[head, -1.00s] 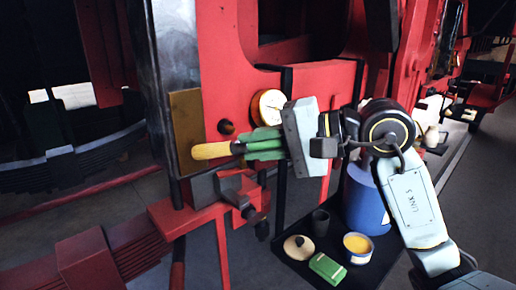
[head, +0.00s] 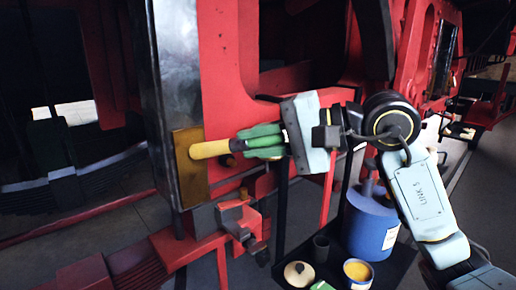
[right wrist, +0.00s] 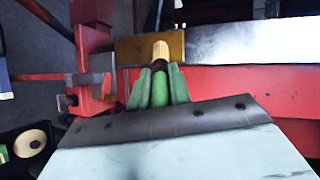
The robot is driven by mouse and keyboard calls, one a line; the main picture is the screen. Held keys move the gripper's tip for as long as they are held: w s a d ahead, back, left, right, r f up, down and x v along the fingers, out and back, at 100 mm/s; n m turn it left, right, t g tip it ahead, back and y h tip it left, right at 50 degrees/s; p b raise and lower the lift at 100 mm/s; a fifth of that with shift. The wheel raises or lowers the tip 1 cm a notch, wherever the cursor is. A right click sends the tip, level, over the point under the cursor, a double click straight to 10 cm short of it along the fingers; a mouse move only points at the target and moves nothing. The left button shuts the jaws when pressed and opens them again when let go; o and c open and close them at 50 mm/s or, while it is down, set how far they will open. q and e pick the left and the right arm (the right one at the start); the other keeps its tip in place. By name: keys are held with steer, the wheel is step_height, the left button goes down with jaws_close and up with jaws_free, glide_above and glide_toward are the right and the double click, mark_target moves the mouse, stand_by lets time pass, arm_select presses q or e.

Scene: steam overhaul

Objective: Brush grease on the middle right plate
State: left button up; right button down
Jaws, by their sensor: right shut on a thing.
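My right gripper (head: 262,140) has green fingers shut on a brush (head: 210,149) with a pale yellow bristle end. The brush points left, and its tip is at the upper part of a brass-coloured plate (head: 192,178) on the side of a dark metal upright; it looks to be touching. The handle inside the fingers is mostly hidden. I cannot make out grease on the plate. My left gripper is not in view.
A vise-like clamp (head: 238,220) sits on a red beam just below the plate. Red frame panels stand behind.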

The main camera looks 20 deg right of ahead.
steer(key=shift+r+p, duration=0.95)
steer(key=shift+r, duration=1.2)
steer(key=shift+f+b, duration=0.2)
steer(key=shift+b, duration=0.3)
step_height(320, 180, down, 15)
steer(key=b, duration=1.6)
steer(key=shift+f+b, duration=0.15)
steer(key=shift+b, duration=0.15)
steer(key=s+d+b, duration=0.2)
steer(key=s+b, duration=0.1)
steer(key=s, duration=0.2)
steer(key=shift+s, duration=0.35)
